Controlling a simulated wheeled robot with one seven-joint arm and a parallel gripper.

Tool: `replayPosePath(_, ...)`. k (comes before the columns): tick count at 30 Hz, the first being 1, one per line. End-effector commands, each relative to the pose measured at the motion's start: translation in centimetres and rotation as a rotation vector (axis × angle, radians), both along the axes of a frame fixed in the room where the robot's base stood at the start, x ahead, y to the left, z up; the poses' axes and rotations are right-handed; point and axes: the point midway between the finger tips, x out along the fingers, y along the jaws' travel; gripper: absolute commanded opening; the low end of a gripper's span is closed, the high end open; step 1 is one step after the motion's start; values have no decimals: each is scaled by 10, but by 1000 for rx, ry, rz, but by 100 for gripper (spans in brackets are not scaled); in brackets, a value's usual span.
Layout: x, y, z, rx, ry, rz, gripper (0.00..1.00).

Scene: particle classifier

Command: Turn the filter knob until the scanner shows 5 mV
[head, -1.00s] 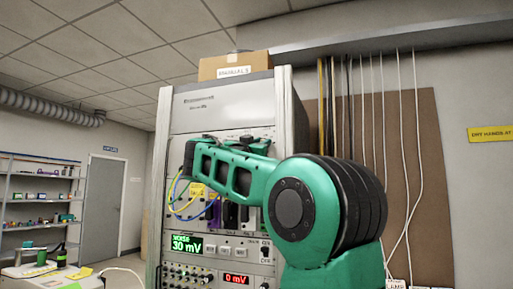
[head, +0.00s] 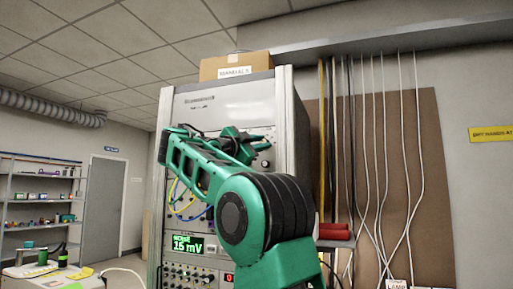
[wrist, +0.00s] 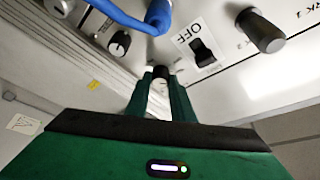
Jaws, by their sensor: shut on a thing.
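The rack (head: 222,100) stands in the middle of the head view. Its green display (head: 187,245) reads 15 mV, under a word that looks like NOISE. A red display (head: 229,278) is mostly hidden behind my arm; only a 0 shows. In the wrist view, my gripper (wrist: 161,82) is shut on a small dark knob (wrist: 160,71) on the panel, one finger on each side. I cannot read a label for this knob. In the head view, my gripper (head: 262,141) is small at the rack's upper front, and the knob is hard to make out.
Cables (head: 376,140) hang on the board beside the rack.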

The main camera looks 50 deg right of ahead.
Motion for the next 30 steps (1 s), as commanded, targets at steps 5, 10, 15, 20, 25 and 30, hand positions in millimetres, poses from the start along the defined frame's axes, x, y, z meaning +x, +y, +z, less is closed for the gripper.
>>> replayPosePath(5,4,2,1,18,-53,10,0)
replayPosePath(10,4,2,1,28,-73,10,0)
replayPosePath(15,4,2,1,29,-77,11,0)
replayPosePath(20,4,2,1,29,-76,10,0)
replayPosePath(25,3,2,1,29,-75,8,29)
replayPosePath(30,2,1,1,31,-76,5,29)
